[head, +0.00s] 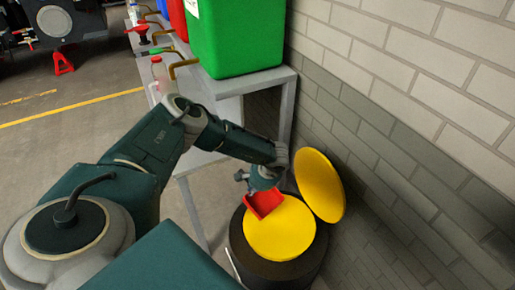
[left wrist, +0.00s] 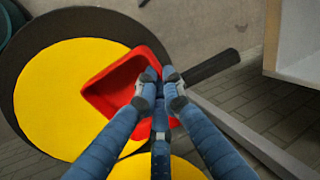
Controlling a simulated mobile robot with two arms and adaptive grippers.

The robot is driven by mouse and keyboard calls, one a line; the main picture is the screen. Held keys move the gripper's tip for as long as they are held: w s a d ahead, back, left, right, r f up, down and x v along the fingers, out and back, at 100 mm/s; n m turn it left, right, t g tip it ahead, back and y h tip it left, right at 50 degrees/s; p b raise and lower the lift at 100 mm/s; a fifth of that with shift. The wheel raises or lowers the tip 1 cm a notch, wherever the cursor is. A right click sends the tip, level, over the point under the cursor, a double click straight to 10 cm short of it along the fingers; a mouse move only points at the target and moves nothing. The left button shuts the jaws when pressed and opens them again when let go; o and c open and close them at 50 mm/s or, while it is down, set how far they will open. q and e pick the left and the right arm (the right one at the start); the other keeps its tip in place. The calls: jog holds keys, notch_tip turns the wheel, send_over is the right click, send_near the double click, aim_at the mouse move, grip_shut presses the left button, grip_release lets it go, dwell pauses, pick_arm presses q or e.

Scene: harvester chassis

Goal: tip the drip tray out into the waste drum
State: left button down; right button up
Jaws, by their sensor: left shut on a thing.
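The waste drum (head: 240,252) is black with a round yellow top face, and it stands on the floor by the wall. Its yellow lid (head: 320,185) stands raised at the wall side. My left gripper (head: 264,180) is over the drum, shut on the red drip tray (head: 264,205). The tray looks tilted over the yellow face; its contents cannot be made out. In the left wrist view the fingers (left wrist: 160,88) close where the tray (left wrist: 112,82) meets its black handle (left wrist: 212,65). The drum's dark rim (left wrist: 35,37) shows behind. My right gripper is out of view.
A grey bench (head: 240,82) beside the drum bears a green container (head: 237,38), other coloured containers with taps, and a bottle (head: 159,70). A brick wall (head: 400,105) closes the right side. A red stand (head: 62,62) is on the open floor.

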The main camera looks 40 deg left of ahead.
pick_arm(q)
jog(key=shift+w+a+f+h+b, duration=0.1)
jog(key=shift+a+f+h+b, duration=0.15)
jog(key=shift+f+h+b, duration=1.3)
jog(key=shift+a+f+h+b, duration=0.2)
jog(key=shift+f+h+b, duration=0.25)
jog(key=shift+b, duration=2.05)
jog(key=shift+r+h+b, duration=0.1)
jog(key=shift+h+b, duration=0.2)
jog(key=shift+b, duration=0.5)
